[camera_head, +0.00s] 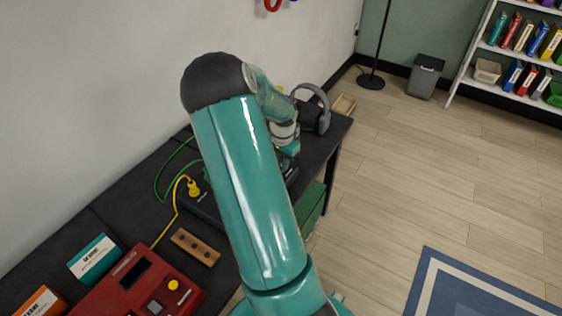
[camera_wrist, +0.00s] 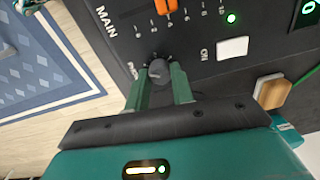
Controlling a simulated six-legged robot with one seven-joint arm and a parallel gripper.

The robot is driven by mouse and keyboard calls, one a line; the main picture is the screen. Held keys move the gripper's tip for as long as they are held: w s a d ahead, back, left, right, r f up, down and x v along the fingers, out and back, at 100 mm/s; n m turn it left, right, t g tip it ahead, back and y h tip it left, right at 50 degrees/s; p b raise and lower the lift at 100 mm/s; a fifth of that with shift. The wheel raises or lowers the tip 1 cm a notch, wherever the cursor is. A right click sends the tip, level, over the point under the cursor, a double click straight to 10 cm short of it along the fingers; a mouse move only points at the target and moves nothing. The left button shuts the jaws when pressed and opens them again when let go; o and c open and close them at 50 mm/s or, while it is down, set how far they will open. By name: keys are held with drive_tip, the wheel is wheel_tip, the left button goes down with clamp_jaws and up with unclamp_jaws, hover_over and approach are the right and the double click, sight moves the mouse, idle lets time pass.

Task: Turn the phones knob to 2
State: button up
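A small dark round knob (camera_wrist: 159,72) with tick marks around it sits on the black panel in the wrist view. Its own label and its setting are not readable. My gripper (camera_wrist: 160,74) is at the panel, its two green fingers apart with the knob between their tips. I cannot tell whether either finger touches the knob. In the head view my teal arm hides most of the black device, and my gripper is largely hidden behind it.
An orange-capped slider (camera_wrist: 164,6) beside a number scale, a white button (camera_wrist: 232,48) and a green light (camera_wrist: 232,18) are near the knob. Headphones (camera_head: 323,112) stand at the table's far end. A red box (camera_head: 135,285) and a wooden block (camera_head: 195,247) lie nearer.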

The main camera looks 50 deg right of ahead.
drive_tip(key=shift+m, duration=0.3)
drive_tip(key=m, duration=1.1)
drive_tip(key=shift+a, duration=0.1)
idle(0.6)
drive_tip(key=o, duration=1)
drive_tip(key=shift+c, duration=0.2)
drive_tip(key=shift+r, duration=0.15)
wheel_tip(320, 180, up, 14)
drive_tip(key=shift+a+f, duration=0.2)
drive_tip(key=shift+a, duration=0.1)
